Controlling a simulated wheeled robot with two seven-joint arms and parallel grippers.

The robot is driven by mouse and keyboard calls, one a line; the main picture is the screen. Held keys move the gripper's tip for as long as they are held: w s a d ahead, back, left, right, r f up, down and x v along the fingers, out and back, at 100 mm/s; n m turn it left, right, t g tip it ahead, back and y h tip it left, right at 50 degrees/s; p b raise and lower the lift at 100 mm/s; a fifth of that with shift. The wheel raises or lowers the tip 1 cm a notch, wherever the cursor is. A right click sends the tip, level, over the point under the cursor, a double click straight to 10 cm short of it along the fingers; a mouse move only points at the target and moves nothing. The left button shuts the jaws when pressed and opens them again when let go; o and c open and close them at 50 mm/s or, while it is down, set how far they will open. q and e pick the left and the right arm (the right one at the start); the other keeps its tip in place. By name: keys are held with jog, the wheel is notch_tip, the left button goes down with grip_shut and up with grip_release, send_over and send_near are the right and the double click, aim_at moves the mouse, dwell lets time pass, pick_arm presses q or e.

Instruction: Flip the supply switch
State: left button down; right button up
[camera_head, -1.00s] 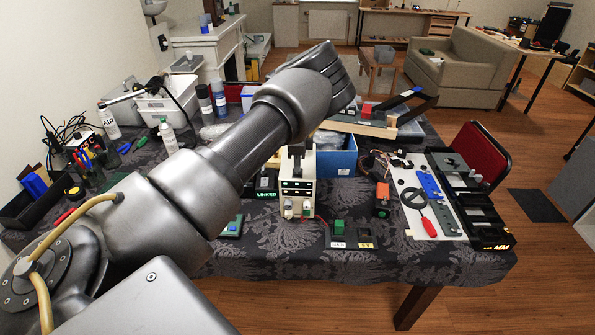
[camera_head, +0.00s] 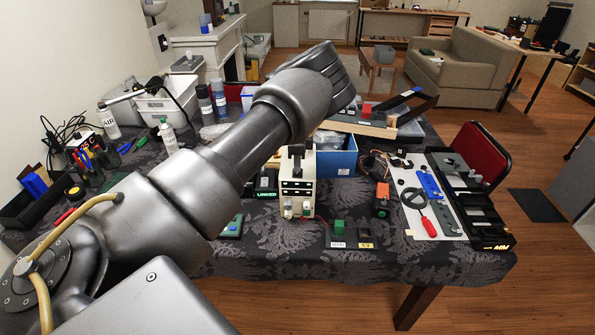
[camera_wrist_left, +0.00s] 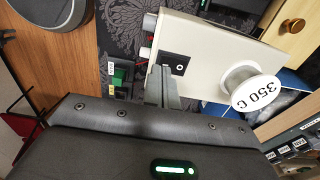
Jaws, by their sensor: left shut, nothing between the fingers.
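The supply is a cream box (camera_head: 297,200) near the middle of the table. Its front has dark displays with green lights and terminals below. In the left wrist view the cream box (camera_wrist_left: 215,55) shows a black switch plate (camera_wrist_left: 180,66) with a white round mark. My left gripper (camera_head: 297,170) is at the top of the box, partly behind my own arm in the head view. Its fingers are shut and empty, and in the left wrist view the fingertips (camera_wrist_left: 162,76) are right beside the plate. I cannot tell whether they touch it. My right gripper is not in view.
A blue bin (camera_head: 338,160) stands behind the box. A green block (camera_head: 340,227) and an orange device (camera_head: 382,198) stand to the right.

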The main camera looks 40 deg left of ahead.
aim_at(297, 174)
pick_arm(q)
jog(key=shift+f+b, duration=0.6)
jog(key=shift+f, duration=0.4)
dwell(0.3)
jog(key=shift+r, duration=0.15)
jog(key=shift+r+p, duration=2.5)
jog(key=shift+r, duration=0.95)
jog(key=shift+f, duration=0.1)
